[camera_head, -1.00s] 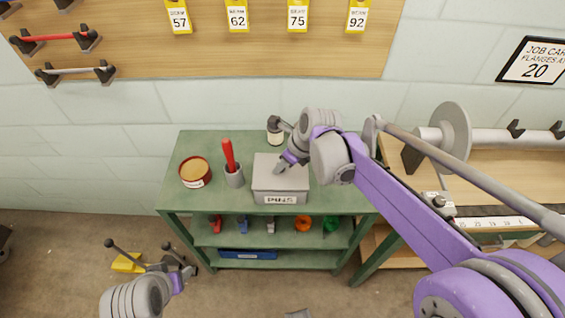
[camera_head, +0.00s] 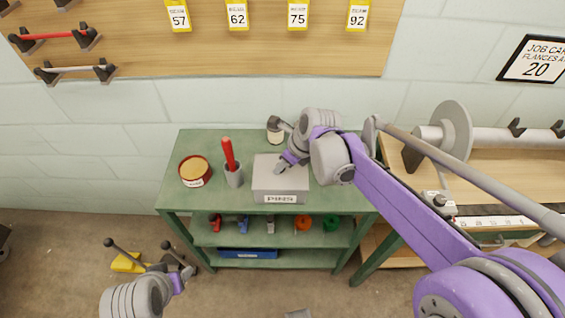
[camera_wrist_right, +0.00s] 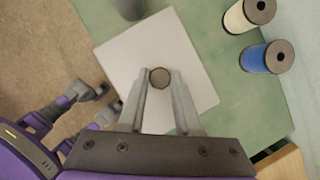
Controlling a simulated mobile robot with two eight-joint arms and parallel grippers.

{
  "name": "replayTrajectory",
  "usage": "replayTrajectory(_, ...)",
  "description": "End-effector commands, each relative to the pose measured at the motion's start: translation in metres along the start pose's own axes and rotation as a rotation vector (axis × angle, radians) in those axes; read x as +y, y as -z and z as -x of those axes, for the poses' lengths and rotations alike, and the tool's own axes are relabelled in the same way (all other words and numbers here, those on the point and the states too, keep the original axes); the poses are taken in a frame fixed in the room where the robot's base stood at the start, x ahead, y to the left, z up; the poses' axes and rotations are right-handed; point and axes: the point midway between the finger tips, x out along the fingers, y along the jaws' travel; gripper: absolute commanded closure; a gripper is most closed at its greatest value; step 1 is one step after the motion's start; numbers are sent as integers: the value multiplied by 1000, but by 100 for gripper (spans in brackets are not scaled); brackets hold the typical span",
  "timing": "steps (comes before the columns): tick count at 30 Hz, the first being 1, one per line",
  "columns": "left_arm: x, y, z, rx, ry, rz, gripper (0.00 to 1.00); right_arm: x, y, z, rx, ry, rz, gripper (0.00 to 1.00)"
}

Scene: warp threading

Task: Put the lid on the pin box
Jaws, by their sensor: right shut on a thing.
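The grey pin box (camera_head: 283,199) stands on the green table with a white label on its front, whose lettering is only partly readable. A square grey lid (camera_head: 270,185) lies over its top; whether it is fully seated cannot be told. In the right wrist view the lid (camera_wrist_right: 126,62) shows as a pale square with a dark round knob (camera_wrist_right: 159,78). My right gripper (camera_wrist_right: 160,84) is shut on the knob, one finger on each side. In the head view my right gripper (camera_head: 283,168) hides part of the lid. My left gripper (camera_head: 176,260) hangs over the floor, finger gap unclear.
A red-brown tin (camera_head: 195,172) and a grey cup (camera_head: 234,177) with a red handle stand left of the box. A cream spool (camera_wrist_right: 250,12) and a blue spool (camera_wrist_right: 267,57) stand close by. The lower shelf (camera_head: 275,240) holds several small coloured items.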

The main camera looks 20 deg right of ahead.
Motion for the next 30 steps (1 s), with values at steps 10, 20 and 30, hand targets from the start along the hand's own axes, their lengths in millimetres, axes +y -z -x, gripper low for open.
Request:
replayTrajectory(10,0,0,0,0,0,0,40,0,0,-1,0,0,0,100)
replayTrajectory(20,0,0,0,0,0,0,40,0,0,-1,0,0,0,32)
replayTrajectory(30,0,0,0,0,0,0,40,0,0,-1,0,0,0,3)
